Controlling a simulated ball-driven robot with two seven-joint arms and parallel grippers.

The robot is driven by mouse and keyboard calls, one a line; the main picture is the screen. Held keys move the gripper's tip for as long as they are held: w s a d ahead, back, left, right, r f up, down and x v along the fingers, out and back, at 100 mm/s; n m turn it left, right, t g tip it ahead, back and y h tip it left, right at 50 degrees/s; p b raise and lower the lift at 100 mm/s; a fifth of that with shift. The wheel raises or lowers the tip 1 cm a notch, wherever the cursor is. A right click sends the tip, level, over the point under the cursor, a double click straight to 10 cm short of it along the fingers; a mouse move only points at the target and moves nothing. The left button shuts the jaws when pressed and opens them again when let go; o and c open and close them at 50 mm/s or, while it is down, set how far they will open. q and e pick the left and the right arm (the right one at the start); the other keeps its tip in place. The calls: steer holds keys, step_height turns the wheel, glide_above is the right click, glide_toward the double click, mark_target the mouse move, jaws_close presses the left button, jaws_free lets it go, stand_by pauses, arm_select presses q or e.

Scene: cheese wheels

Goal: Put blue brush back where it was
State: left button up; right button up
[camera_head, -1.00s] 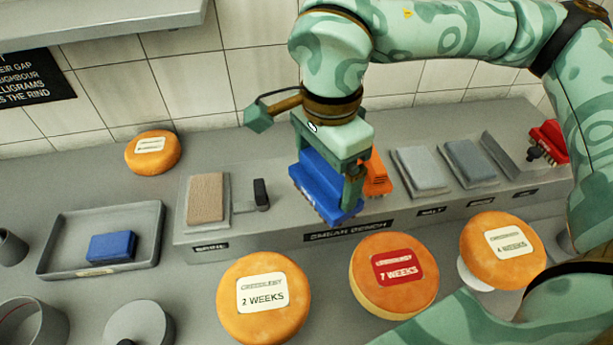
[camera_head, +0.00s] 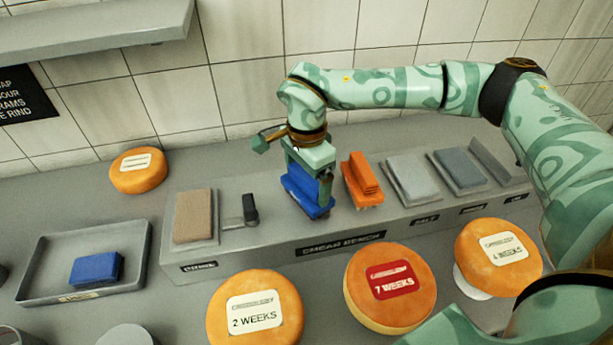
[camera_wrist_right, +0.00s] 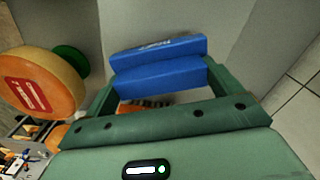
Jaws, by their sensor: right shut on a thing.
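The blue brush (camera_head: 305,194) is between the fingers of my right gripper (camera_head: 310,178). It is at the top of the grey smear bench (camera_head: 290,245), just left of the orange brush (camera_head: 362,182). I cannot tell whether its underside touches the bench. In the right wrist view the blue brush (camera_wrist_right: 160,70) spans the gap between both fingers of the right gripper (camera_wrist_right: 158,90). My left gripper is not in view.
A tan pad (camera_head: 194,215) and a small dark-handled item (camera_head: 250,208) lie left of the brush; grey pads (camera_head: 412,178) lie right. Cheese wheels (camera_head: 255,315) line the front. A tray (camera_head: 135,235) at left holds a blue block (camera_head: 97,268).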

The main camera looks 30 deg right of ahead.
mark_target(307, 177)
steer(key=o, duration=0.6)
steer(key=shift+r, duration=0.1)
step_height(307, 177, up, 12)
steer(key=p, duration=0.1)
steer(key=shift+p, duration=0.35)
steer(key=shift+s, duration=0.1)
